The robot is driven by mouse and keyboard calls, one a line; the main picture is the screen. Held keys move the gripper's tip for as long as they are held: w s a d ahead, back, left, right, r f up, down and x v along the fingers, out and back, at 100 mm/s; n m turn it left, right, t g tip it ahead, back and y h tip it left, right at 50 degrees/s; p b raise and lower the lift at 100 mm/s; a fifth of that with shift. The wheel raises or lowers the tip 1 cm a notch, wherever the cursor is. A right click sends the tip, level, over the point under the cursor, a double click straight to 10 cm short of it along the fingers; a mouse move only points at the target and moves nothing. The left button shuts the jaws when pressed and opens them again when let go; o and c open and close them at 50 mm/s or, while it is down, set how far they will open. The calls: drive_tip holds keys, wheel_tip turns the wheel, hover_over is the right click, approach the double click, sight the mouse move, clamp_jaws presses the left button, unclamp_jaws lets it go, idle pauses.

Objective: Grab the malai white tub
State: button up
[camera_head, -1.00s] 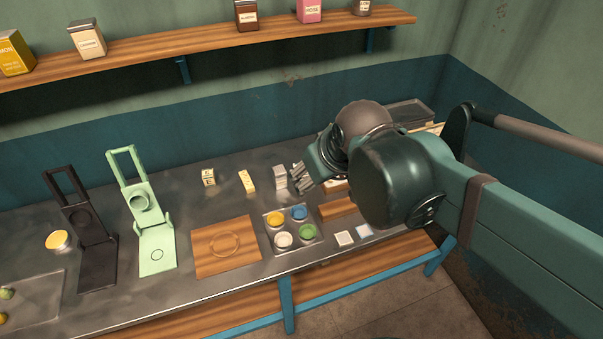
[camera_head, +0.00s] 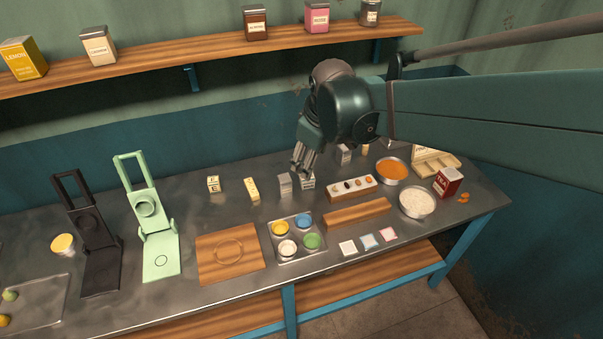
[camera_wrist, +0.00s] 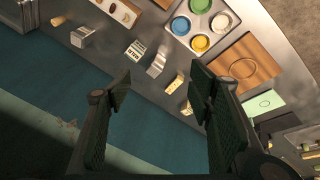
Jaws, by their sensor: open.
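A tray (camera_head: 271,242) holds several tubs, with yellow, blue, white and green tops. The white tub (camera_head: 287,248) sits in the tray's front-left place, beside the green one; any lettering on it is too small to read. In the wrist view the white tub (camera_wrist: 220,22) is near the top, to the right of centre. My gripper (camera_head: 303,165) is open and empty. It points down over the back of the counter, behind and above the tray, apart from the tubs. The wrist view shows its two fingers (camera_wrist: 159,88) spread wide.
Small boxes and blocks (camera_head: 285,184) stand behind the tray, near and below my gripper. A wooden board (camera_head: 229,270) lies left of the tray, a wooden bar (camera_head: 358,212) right. Bowls (camera_head: 416,203) stand farther right. A green press (camera_head: 159,243) stands left.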

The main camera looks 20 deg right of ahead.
drive_tip(key=w+d+f+n+g, duration=0.1)
drive_tip(key=w+d+f+n, duration=0.1)
drive_tip(key=w+f, duration=0.4)
drive_tip(key=w+d+f+n+g, duration=0.1)
drive_tip(key=w+d+f+n, duration=0.1)
drive_tip(key=w+f+n, duration=0.2)
drive_tip(key=w+d+f+n+g, duration=0.2)
drive_tip(key=w+f+n, duration=0.1)
drive_tip(key=w+f, duration=0.6)
drive_tip(key=shift+w+f, duration=0.25)
drive_tip(key=shift+f, duration=1)
drive_tip(key=shift+w+f+n, duration=0.15)
drive_tip(key=shift+f+n, duration=0.25)
drive_tip(key=shift+f, duration=0.1)
drive_tip(key=shift+f, duration=1.25)
drive_tip(key=shift+f, duration=0.1)
drive_tip(key=shift+w+f, duration=0.2)
drive_tip(key=shift+f, duration=2.3)
